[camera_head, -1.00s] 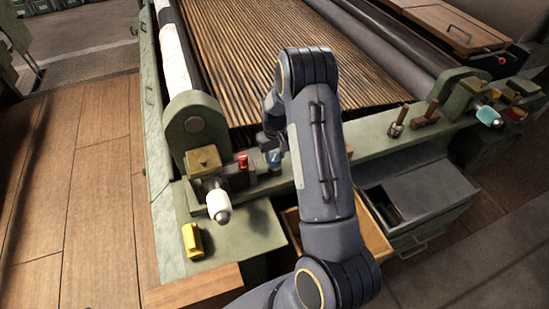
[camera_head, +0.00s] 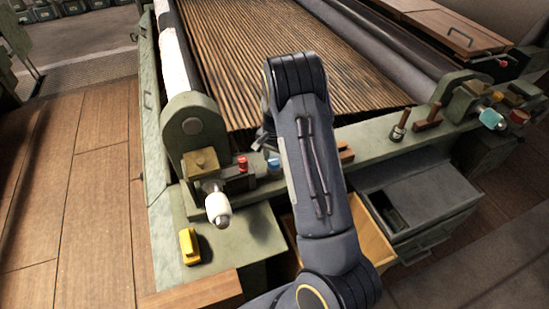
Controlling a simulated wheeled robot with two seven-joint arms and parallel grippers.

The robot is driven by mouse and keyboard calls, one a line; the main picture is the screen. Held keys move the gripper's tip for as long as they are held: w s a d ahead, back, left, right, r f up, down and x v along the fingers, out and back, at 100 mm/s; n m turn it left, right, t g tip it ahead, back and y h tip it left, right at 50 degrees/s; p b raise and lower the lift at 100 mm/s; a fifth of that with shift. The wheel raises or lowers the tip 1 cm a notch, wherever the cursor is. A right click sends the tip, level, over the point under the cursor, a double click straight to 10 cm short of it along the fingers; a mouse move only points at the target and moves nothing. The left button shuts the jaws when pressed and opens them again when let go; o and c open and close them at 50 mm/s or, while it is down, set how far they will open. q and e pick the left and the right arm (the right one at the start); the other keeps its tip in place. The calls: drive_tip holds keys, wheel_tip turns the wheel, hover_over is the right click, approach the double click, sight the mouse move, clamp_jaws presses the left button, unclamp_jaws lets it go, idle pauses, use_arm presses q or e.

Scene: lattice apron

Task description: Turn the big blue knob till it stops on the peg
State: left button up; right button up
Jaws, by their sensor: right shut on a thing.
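A blue knob (camera_head: 273,163) shows on the green front rail, just left of my right forearm and partly hidden by it. My right gripper (camera_head: 267,150) comes down from the far end of that forearm to the blue knob and is shut on it. The forearm covers most of the hand, so the fingertips show poorly. I cannot make out the peg. Another light blue knob (camera_head: 492,119) sits on the far right end of the machine, apart from my gripper. My left gripper is not in view.
A red knob (camera_head: 242,163) and a white-tipped handle (camera_head: 218,208) stand close left of the gripper. A yellow block (camera_head: 189,246) lies on the green ledge. An open wooden drawer (camera_head: 372,240) and a grey cabinet (camera_head: 425,200) are right of my arm.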

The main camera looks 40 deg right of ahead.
drive_tip(key=m, duration=0.3)
drive_tip(key=shift+m, duration=0.4)
drive_tip(key=m, duration=0.3)
drive_tip(key=shift+m+p, duration=0.3)
drive_tip(key=shift+p, duration=0.05)
drive_tip(key=m+p, duration=0.1)
drive_tip(key=m, duration=0.3)
drive_tip(key=shift+r, duration=0.1)
drive_tip(key=shift+m+p, duration=0.4)
drive_tip(key=shift+m, duration=1.4)
drive_tip(key=o, duration=1)
